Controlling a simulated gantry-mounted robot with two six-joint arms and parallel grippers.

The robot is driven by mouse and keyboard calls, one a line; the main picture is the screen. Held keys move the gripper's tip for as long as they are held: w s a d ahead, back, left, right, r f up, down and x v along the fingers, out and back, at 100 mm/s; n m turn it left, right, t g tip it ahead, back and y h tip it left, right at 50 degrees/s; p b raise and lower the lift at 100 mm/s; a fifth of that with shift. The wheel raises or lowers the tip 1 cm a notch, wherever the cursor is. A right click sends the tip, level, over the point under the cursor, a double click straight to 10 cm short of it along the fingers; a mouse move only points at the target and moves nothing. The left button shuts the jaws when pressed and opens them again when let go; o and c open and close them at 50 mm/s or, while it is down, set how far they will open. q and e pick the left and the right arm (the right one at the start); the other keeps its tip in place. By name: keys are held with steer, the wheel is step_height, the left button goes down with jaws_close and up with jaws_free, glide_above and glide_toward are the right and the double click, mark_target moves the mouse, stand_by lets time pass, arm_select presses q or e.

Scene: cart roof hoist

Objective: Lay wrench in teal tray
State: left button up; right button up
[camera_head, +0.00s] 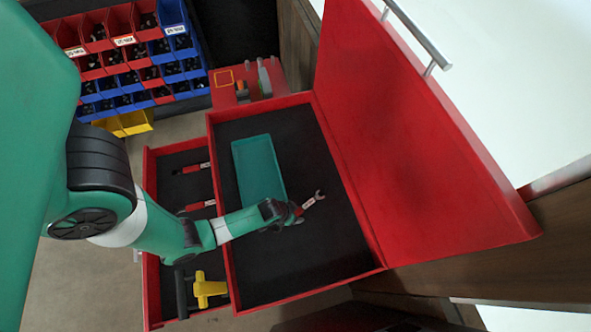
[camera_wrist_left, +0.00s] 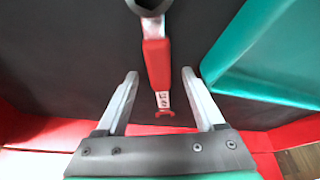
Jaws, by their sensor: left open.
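The wrench (camera_head: 310,202) has a red handle and metal ends. It lies on the black floor of the red drawer, right of the teal tray's lower end. In the left wrist view the wrench (camera_wrist_left: 157,62) runs lengthwise between the fingertips, with a gap on each side. My left gripper (camera_head: 297,213) is open at the wrench's near end; its fingers (camera_wrist_left: 160,76) also show in the wrist view. I cannot tell how high the fingers are above the floor. The shallow teal tray (camera_head: 258,165) looks empty; part of it (camera_wrist_left: 270,55) shows at the wrist view's right.
A lower drawer (camera_head: 150,200) at the left holds red-handled tools and a yellow tool (camera_head: 208,289). A raised red lid (camera_head: 400,130) stands along the drawer's right side. Red and blue parts bins (camera_head: 135,55) are at the upper left. The drawer floor around the wrench is clear.

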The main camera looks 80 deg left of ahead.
arm_select(q)
steer(key=shift+f, duration=0.2)
steer(key=shift+c, duration=0.2)
jaws_close()
